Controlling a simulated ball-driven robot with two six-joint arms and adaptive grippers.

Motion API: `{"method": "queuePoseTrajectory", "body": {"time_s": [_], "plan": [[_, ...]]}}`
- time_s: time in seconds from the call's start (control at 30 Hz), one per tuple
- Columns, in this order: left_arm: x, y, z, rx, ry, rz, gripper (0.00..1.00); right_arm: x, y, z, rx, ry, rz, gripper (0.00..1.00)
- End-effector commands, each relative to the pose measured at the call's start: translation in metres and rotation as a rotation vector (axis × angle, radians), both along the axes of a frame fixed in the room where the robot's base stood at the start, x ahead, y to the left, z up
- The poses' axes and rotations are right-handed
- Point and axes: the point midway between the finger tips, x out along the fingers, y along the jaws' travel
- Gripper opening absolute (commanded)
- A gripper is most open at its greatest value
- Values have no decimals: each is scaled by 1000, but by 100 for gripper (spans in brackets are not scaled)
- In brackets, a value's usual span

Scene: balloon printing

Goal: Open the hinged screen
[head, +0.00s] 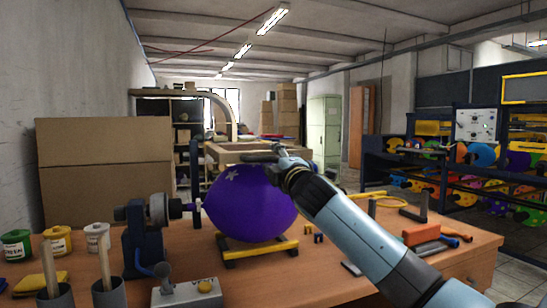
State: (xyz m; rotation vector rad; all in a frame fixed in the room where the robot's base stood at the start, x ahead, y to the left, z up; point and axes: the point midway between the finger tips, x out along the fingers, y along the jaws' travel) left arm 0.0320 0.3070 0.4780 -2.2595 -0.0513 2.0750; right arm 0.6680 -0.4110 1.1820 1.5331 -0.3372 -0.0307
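A light wooden frame (222,157), which looks like the hinged screen, stands behind and above a purple balloon (250,205). I cannot tell its angle clearly. The balloon has a white star mark near its top left and rests on a yellow and black cradle (232,251). My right gripper (252,158) reaches in from the lower right, over the top of the balloon and in front of the frame. Its fingers are small and dark, and whether they touch or grip the frame cannot be made out. My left gripper is not in view.
A clamp-like device (150,235) stands left of the balloon. Paint jars (57,240), cups with sticks and a control box (188,293) fill the left of the wooden table. An orange block (421,234) and tools lie at right. Shelving with colored parts stands far right.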

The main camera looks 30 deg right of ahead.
Motion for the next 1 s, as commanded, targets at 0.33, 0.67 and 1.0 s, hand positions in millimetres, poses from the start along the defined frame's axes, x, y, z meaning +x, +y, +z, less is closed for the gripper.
{"method": "queuePoseTrajectory", "body": {"time_s": [0.33, 0.67, 1.0], "plan": [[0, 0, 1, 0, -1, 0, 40, 7, -1, 1, 1, 1, 0, 38], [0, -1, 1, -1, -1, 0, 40, 7, -1, 1, 1, 1, 0, 0], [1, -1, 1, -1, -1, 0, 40, 7, -1, 0, 1, 2, 0, 0]]}}
